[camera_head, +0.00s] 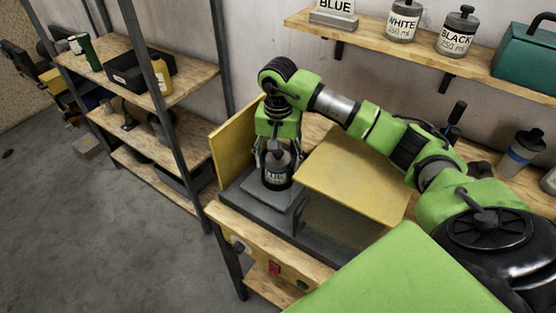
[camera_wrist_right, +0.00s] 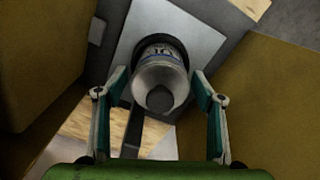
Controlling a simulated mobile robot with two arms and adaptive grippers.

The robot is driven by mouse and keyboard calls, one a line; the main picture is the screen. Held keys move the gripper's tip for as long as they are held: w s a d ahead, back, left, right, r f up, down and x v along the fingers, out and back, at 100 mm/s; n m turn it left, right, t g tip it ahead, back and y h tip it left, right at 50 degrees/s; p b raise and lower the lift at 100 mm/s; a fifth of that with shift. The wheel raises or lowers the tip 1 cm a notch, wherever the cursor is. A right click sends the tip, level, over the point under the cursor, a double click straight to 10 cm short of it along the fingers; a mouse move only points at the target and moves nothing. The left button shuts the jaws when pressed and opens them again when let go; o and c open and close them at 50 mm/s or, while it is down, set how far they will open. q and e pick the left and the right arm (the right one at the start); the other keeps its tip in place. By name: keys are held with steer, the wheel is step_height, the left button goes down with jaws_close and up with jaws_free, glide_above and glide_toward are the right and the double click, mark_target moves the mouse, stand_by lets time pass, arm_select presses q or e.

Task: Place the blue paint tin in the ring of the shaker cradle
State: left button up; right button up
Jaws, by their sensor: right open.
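The blue paint tin (camera_head: 277,172) stands upright on the grey shaker cradle (camera_head: 240,201) on the workbench. It has a grey top with a dark cap and a dark body with a pale label, too small to read surely. In the right wrist view the tin (camera_wrist_right: 160,72) sits in the dark ring (camera_wrist_right: 139,48) on the grey plate (camera_wrist_right: 192,35). My right gripper (camera_head: 278,158) is above the tin, pointing down. Its fingers are open on either side, with visible gaps to the tin in the wrist view (camera_wrist_right: 158,90). My left gripper is not in view.
Yellow panels (camera_head: 352,180) flank the cradle at right and left (camera_head: 236,145). A wall shelf (camera_head: 420,52) holds a BLUE sign (camera_head: 335,12), a WHITE tin (camera_head: 405,20), a BLACK tin (camera_head: 458,32) and a teal box (camera_head: 525,55).

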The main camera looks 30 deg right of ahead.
steer(key=shift+r, duration=0.15)
steer(key=shift+w+r, duration=0.1)
steer(key=shift+r, duration=0.1)
step_height(320, 180, up, 6)
steer(key=b, duration=0.3)
steer(key=shift+r, duration=0.25)
step_height(320, 180, up, 4)
steer(key=shift+f, duration=0.1)
steer(key=shift+r, duration=0.65)
